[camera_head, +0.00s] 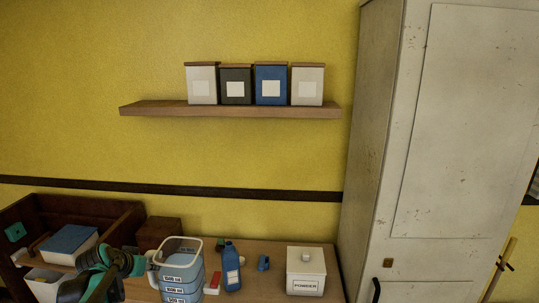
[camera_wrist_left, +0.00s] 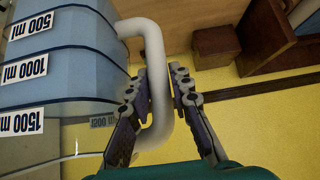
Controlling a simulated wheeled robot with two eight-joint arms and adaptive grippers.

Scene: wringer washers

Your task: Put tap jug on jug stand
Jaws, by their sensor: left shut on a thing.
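The tap jug (camera_head: 182,272) is a clear, blue-tinted jug with a pale rim and white volume labels. It stands upright in the head view, above or on the wooden counter; I cannot tell if it touches it. My left gripper (camera_head: 146,264) is at the jug's left side. In the left wrist view the jug (camera_wrist_left: 60,72) fills the left part, with labels reading 500, 1000 and 1500 ml. There my left gripper (camera_wrist_left: 160,80) has its fingers on both sides of the white handle and is shut on it. I cannot make out the jug stand. My right gripper is not in view.
On the counter (camera_head: 265,285) are a blue bottle (camera_head: 231,268), a red and white item (camera_head: 213,283), a small blue item (camera_head: 263,263) and a white POWDER box (camera_head: 306,272). A dark wooden crate (camera_head: 110,215) stands left, a tall cabinet (camera_head: 450,130) right. Boxes sit on a shelf (camera_head: 230,111).

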